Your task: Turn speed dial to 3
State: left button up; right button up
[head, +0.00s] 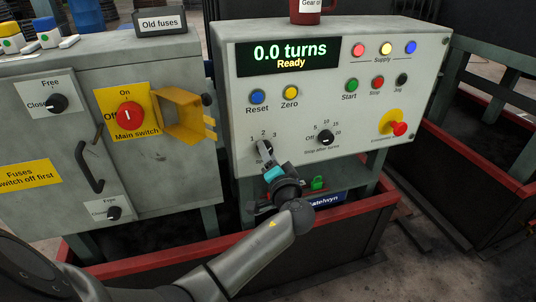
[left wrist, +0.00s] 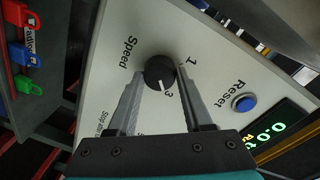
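The speed dial (left wrist: 160,72) is a round black knob with a white pointer line on the grey panel. In the left wrist view its line points at about the printed 3; a 1 shows to the right, and the 2 is not visible. My left gripper (left wrist: 159,72) has one finger on each side of the knob, shut on it as far as I can see. In the head view the left gripper (head: 267,160) covers part of the speed dial (head: 265,147). My right gripper is not in view.
The stop-after-turns dial (head: 325,138) sits just right of the speed dial. Above are the blue Reset button (head: 258,97), the yellow Zero button (head: 291,93) and a display (head: 288,56) reading "0.0 turns, Ready". A green padlock (head: 318,183) hangs below the panel.

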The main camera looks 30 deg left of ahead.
pick_arm(q)
jog(key=o, duration=0.4)
jog(key=shift+o, duration=0.2)
jog(key=p+v, duration=0.3)
jog(key=v, duration=1.2)
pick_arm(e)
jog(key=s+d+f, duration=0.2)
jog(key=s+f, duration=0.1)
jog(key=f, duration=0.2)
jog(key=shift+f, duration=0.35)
pick_arm(q)
jog(key=shift+s+f, duration=0.1)
